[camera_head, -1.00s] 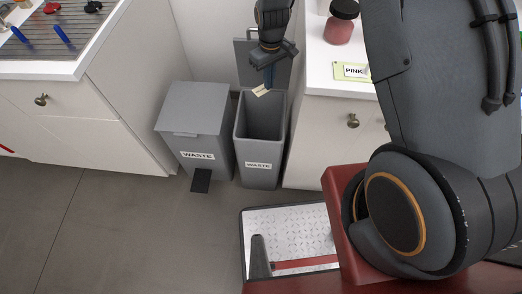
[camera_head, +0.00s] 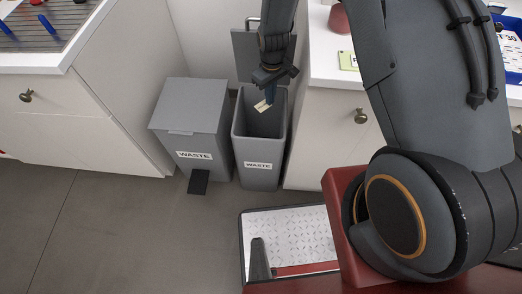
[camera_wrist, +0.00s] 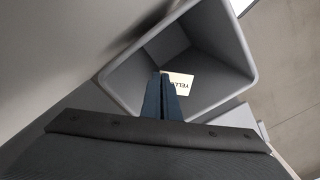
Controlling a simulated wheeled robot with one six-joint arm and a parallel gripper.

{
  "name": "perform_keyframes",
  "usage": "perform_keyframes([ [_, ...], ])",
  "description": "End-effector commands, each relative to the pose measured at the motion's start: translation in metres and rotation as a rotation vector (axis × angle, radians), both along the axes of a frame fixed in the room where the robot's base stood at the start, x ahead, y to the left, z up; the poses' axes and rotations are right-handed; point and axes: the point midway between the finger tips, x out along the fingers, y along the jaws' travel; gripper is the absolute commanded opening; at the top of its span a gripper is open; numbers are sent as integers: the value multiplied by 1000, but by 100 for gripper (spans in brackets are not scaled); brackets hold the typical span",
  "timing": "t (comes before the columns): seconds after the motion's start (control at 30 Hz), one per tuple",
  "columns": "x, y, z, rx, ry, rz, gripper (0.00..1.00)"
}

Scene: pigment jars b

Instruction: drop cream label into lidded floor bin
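A cream label (camera_head: 263,106) is held in my gripper (camera_head: 268,94), which points down over the open waste bin (camera_head: 259,177). In the wrist view my gripper (camera_wrist: 163,80) is shut on the label (camera_wrist: 181,82), whose visible letters read "YELL". The bin's mouth (camera_wrist: 228,98) surrounds the label in that view. The open bin's grey lid stands raised behind it (camera_head: 246,58). A second grey waste bin (camera_head: 190,108) with a closed lid and a black pedal (camera_head: 199,181) stands to its left.
White cabinets stand on both sides, the left one (camera_head: 90,115) with a rack on top. A red jar (camera_head: 340,20) and a pale green label (camera_head: 348,61) are on the right counter. Grey floor (camera_head: 130,230) is clear in front of the bins.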

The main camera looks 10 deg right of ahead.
Motion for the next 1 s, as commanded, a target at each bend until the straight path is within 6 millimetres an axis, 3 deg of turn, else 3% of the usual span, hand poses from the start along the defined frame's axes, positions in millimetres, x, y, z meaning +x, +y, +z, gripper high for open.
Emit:
perform_keyframes([
  [0.1,0,0,-9,0,0,0,0],
  [0.37,0,0,-10,1,-1,0,0],
  [0.5,0,0,-10,1,-1,0,22],
  [0.53,0,0,-10,0,0,0,23],
  [0.83,0,0,-8,1,-1,-1,23],
  [1.0,2,0,8,1,-3,-1,23],
])
